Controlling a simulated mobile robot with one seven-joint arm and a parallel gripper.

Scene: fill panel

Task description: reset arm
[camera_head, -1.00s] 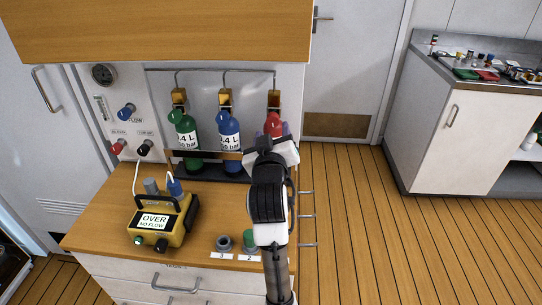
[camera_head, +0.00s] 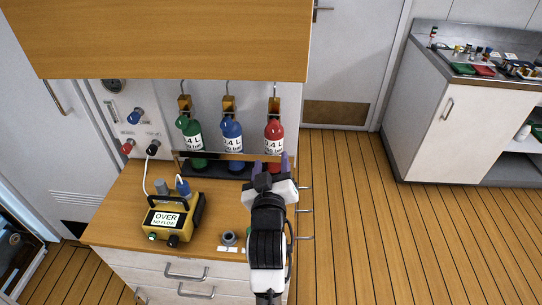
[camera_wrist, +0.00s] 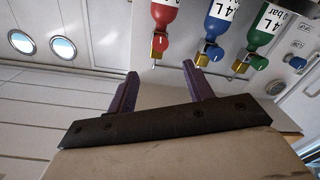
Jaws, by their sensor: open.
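My gripper (camera_head: 270,164) is in front of the red bottle (camera_head: 274,138) at the right end of the rack in the head view. Its two purple fingers are apart with nothing between them. In the wrist view the gripper (camera_wrist: 160,84) is also open and empty, and the red bottle (camera_wrist: 163,17) shows beyond the fingers, apart from them. The arm hides part of the counter's right side.
A green bottle (camera_head: 191,142) and a blue bottle (camera_head: 232,139) stand left of the red one. A yellow meter (camera_head: 172,216) reading "OVER NO FLOW" and a grey cap-like fitting (camera_head: 229,238) sit on the wooden counter (camera_head: 122,212). A wooden overhead panel (camera_head: 170,40) hangs above. Floor to the right is clear.

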